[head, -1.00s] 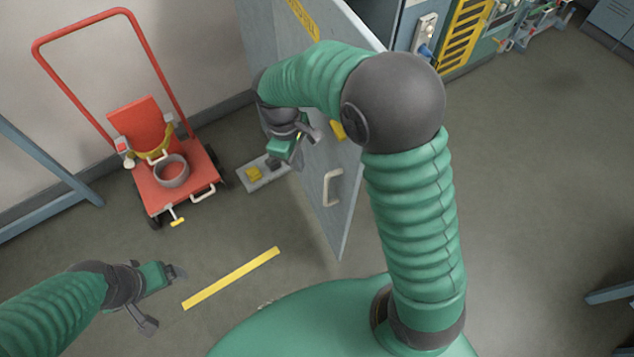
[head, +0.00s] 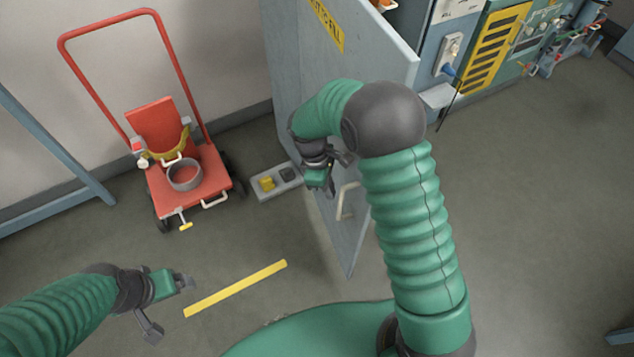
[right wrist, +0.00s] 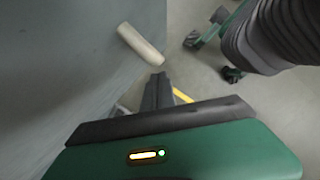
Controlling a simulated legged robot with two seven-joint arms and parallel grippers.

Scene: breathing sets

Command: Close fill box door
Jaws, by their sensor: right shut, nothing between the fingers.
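The fill box door (head: 345,100) is a tall grey-blue panel standing open in the head view, with a pale bar handle (head: 346,200) low on its left face. My right gripper (head: 334,180) is shut and empty, beside that face and close to the handle. In the right wrist view the handle (right wrist: 141,45) lies just beyond the closed fingers (right wrist: 157,92); I see no clear contact. My left gripper (head: 170,306) is open and empty over the floor at lower left. My right arm hides part of the door's right edge.
A red cart (head: 188,180) with a grey ring stands left of the door. A small floor box with a yellow button (head: 267,184) sits between them. The blue-grey cabinet (head: 452,45) stands behind at upper right. Floor is open at right and around the yellow strip (head: 236,289).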

